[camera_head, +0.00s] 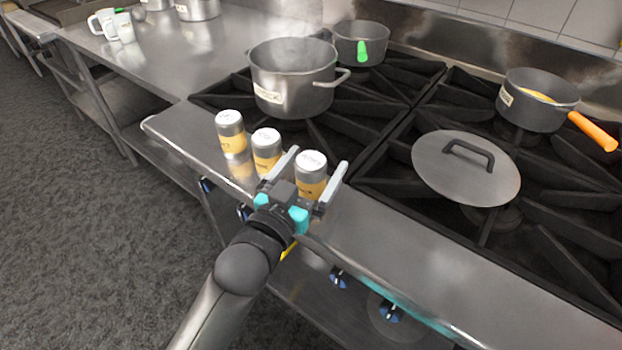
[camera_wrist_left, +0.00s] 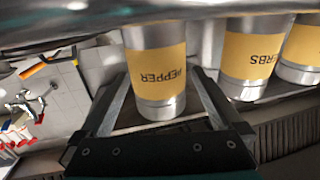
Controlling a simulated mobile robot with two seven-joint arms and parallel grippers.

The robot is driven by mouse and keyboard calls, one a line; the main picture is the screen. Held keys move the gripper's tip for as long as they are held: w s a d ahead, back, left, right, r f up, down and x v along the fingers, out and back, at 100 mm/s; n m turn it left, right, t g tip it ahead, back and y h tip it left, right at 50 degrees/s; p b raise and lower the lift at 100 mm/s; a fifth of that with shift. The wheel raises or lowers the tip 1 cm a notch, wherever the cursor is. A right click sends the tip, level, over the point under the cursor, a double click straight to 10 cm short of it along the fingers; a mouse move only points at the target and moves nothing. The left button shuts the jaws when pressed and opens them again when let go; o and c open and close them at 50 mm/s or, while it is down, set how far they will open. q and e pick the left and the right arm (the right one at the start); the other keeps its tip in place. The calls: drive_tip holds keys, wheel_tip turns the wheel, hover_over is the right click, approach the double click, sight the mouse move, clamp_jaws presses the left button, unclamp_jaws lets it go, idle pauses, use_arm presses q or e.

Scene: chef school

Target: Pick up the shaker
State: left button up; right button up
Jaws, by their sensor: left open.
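Three metal shakers with yellow labels stand in a row on the steel front ledge of the stove. The right-hand shaker (camera_head: 311,173) is between the fingers of my left gripper (camera_head: 317,160), which is open. In the left wrist view this shaker (camera_wrist_left: 158,65) appears upside down with the label "PEPPER", one finger on each side and gaps beside it. The middle shaker (camera_head: 266,151) stands just left of the left finger; its label ends in "RBS" in the wrist view (camera_wrist_left: 254,58). The left-hand shaker (camera_head: 230,131) is farther left. My right gripper is not in view.
A large pot (camera_head: 290,80) stands on the burners behind the shakers. A dark lid (camera_head: 465,170) lies to the right, with an orange-handled pan (camera_head: 535,105) behind it. A green-handled pan (camera_head: 350,42) is at the back. The ledge right of the gripper is clear.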

use_arm(q)
drive_tip(key=shift+x, duration=1.15)
drive_tip(key=shift+c, duration=0.2)
clamp_jaws()
wheel_tip(320, 180, up, 25)
drive_tip(key=p, duration=1.2)
